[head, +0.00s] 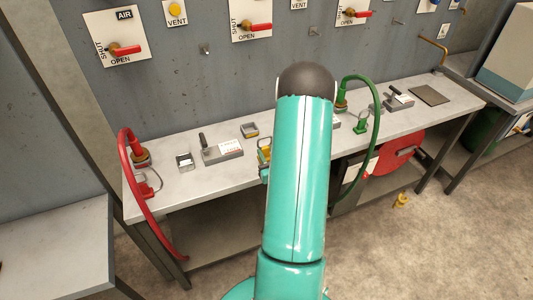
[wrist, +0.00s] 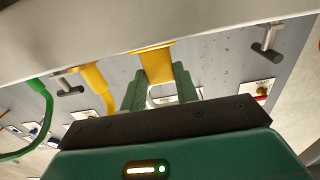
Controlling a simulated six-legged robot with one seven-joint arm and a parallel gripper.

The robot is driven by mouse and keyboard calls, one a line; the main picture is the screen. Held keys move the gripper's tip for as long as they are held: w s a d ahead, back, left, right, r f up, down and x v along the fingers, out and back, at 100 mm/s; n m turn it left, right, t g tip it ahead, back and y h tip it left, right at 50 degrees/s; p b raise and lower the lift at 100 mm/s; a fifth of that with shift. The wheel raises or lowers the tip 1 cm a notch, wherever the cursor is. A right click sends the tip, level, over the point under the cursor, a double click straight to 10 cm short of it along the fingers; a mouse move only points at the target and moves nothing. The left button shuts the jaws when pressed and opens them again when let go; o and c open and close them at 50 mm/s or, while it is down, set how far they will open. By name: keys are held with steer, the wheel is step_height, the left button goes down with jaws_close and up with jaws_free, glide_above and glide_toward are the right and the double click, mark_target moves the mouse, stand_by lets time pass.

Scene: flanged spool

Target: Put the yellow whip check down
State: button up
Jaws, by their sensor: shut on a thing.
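The yellow whip check (wrist: 153,64) is between the two green fingers of my gripper (wrist: 158,78) in the wrist view. The fingers are shut on its yellow part, and a pale loop shows between them. In the head view my teal arm hides most of the gripper. A bit of yellow (head: 265,154) with a thin loop shows just left of the arm, over the bench's front half. I cannot tell whether the whip check touches the bench (head: 190,190).
A red hose (head: 140,205) hangs over the bench's left end, a green hose (head: 376,125) right of my arm. A yellow hose (wrist: 98,85) shows in the wrist view. A grey block (head: 222,150) and small trays (head: 184,162) (head: 249,130) stand on the bench. Red-handled valves (head: 123,49) line the wall.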

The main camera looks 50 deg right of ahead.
steer(key=shift+f, duration=0.15)
steer(key=o, duration=1)
steer(key=shift+s+a, duration=0.15)
steer(key=shift+s, duration=0.05)
steer(key=v, duration=1.1)
steer(key=shift+s+a, duration=0.15)
steer(key=shift+s, duration=0.1)
steer(key=shift+w, duration=0.1)
